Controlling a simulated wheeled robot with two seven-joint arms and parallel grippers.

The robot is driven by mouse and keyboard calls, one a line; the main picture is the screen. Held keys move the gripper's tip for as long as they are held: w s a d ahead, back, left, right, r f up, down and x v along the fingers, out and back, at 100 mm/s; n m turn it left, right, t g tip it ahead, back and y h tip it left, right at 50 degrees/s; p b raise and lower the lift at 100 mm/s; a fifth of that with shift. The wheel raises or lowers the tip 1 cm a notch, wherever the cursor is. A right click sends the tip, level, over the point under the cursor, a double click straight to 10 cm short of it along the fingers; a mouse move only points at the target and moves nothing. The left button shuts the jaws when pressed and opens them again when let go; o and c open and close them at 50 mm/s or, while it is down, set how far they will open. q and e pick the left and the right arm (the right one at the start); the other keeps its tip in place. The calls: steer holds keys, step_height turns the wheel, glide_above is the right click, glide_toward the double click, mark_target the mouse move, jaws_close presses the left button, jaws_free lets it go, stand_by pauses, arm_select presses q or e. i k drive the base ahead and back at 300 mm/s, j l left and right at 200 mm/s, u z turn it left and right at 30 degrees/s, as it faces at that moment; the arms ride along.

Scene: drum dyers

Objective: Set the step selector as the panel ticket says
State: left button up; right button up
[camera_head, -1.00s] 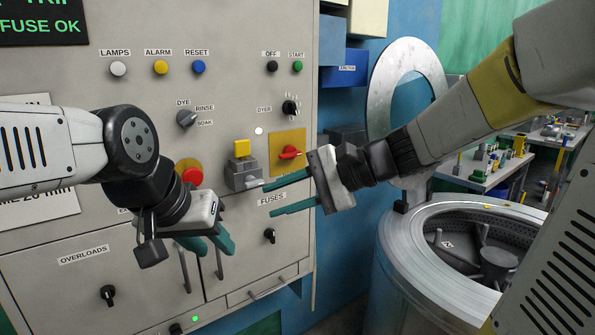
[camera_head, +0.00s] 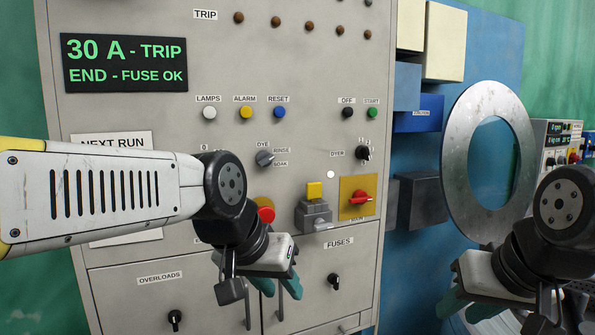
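The step selector (camera_head: 265,158) is a small grey knob on the panel, with labels DYE above, RINSE to its right and SOAK at lower right. Its exact pointing is too small to tell. The NEXT RUN ticket (camera_head: 112,142) is at the left; my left arm hides most of its text. My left gripper (camera_head: 279,286) hangs below the selector, in front of the lower doors, its teal fingers apart and empty. My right gripper (camera_head: 467,308) is at lower right, away from the panel, with teal fingers apart and empty.
A display (camera_head: 124,63) reads 30 A - TRIP, END - FUSE OK. A red button (camera_head: 266,214), a yellow-topped grey block (camera_head: 313,213), a red switch (camera_head: 360,197) and the DYER knob (camera_head: 363,153) surround the selector's lower right. A round metal door (camera_head: 462,150) stands open at right.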

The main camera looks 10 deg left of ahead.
mark_target(264, 159)
steer(key=i+l+u, duration=0.1)
steer(key=u, duration=0.3)
steer(key=l+u, duration=0.25)
steer(key=u, duration=0.15)
steer(key=l+u, duration=0.2)
steer(key=u, duration=0.2)
